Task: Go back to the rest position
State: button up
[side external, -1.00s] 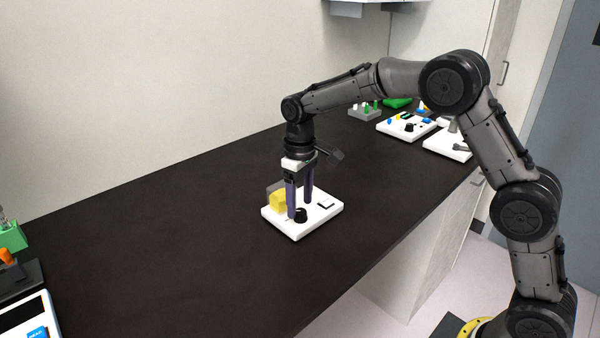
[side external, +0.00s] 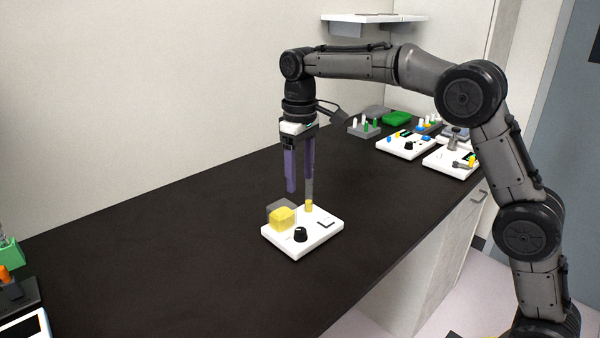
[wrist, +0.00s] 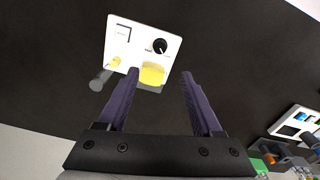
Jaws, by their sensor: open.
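The white cell processor (side external: 275,240) sits on the dark bench; it also shows in the wrist view (wrist: 140,30). It carries a black knob (side external: 300,235), a yellow block (side external: 283,219) under a clear cover and a small dark-framed panel (side external: 326,224). A translucent grey tube with a yellow lower end (side external: 309,206) stands upright on it. My gripper (side external: 300,184) is above the processor, pointing down, its purple fingers apart. In the side view the right finger overlaps the tube's top. In the wrist view the gap between my fingers (wrist: 160,74) is empty and the tube (wrist: 100,81) lies outside the left finger.
Other white devices (side external: 405,148) and a green item (side external: 396,118) stand at the back right of the bench. A green rack (side external: 10,252) is at the left edge. A shelf (side external: 370,18) hangs on the wall. The bench around the processor is clear.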

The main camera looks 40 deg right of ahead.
jog(key=shift+r, duration=0.1)
jog(key=s+d+r+t, duration=0.2)
jog(key=s+r, duration=0.8)
jog(key=s+d+m+t, duration=0.1)
jog(key=s+d+t, duration=0.1)
jog(key=s, duration=1)
jog(key=s+f+m+t, duration=0.1)
jog(key=s+f, duration=0.9)
jog(key=f, duration=0.1)
jog(key=shift+s+f+t, duration=0.15)
jog(key=shift+f+t, duration=0.15)
jog(key=shift+f, duration=0.1)
